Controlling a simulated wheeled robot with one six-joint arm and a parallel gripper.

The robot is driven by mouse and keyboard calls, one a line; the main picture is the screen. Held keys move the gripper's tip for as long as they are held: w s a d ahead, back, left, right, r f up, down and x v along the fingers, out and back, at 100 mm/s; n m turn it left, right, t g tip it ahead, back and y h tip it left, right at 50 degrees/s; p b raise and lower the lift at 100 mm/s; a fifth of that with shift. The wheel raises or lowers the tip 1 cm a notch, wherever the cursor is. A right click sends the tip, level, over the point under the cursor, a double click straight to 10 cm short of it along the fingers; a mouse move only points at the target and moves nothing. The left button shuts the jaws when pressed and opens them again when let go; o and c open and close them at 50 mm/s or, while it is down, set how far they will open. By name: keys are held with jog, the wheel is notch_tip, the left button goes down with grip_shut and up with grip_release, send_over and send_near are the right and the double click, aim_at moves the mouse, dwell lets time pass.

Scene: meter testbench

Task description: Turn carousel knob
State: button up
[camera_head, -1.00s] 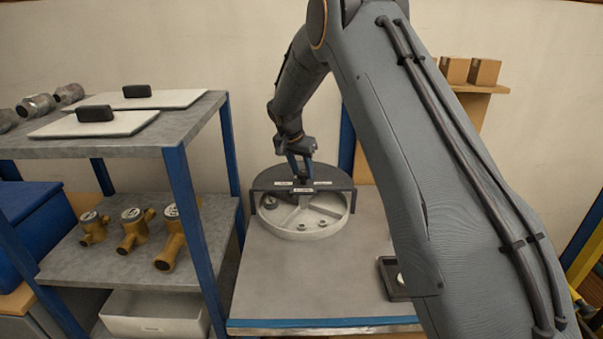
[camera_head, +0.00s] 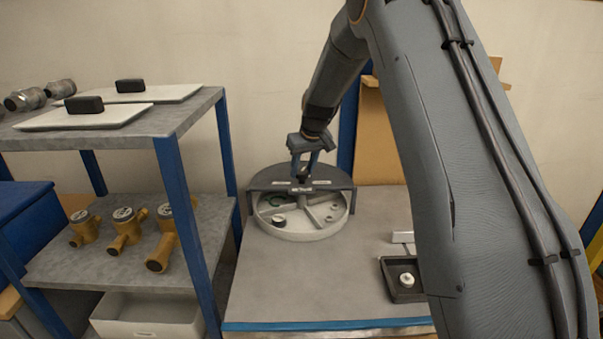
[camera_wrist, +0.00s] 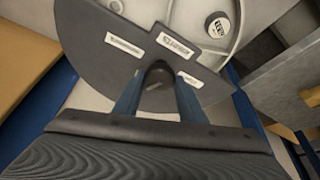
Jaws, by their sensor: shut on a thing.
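The carousel (camera_head: 300,232) is a round light-grey tray with divided compartments, standing at the back of the workbench. A dark half-round cover (camera_head: 265,180) with white labels lies over its rear half. The dark knob (camera_wrist: 157,76) stands up from the cover. My gripper (camera_head: 304,174) points down over the cover and is shut on the knob; the wrist view shows its two blue fingers on either side of it.
A small dark tray (camera_head: 386,265) with a white round piece is on the bench at right, beside my arm. A blue-posted shelf (camera_head: 185,150) with brass meters (camera_head: 126,230) stands at left. The bench front (camera_head: 290,285) is clear.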

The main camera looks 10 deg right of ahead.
jog(key=shift+w+d+n+y+b, duration=0.1)
jog(key=shift+n+y+b, duration=0.6)
jog(key=shift+n+b, duration=1.3)
jog(key=shift+g, duration=0.3)
jog(key=o, duration=1)
jog(key=shift+r, duration=0.1)
jog(key=b+v, duration=0.2)
jog(key=v, duration=0.5)
jog(key=shift+d+r, duration=0.15)
jog(key=shift+r, duration=0.15)
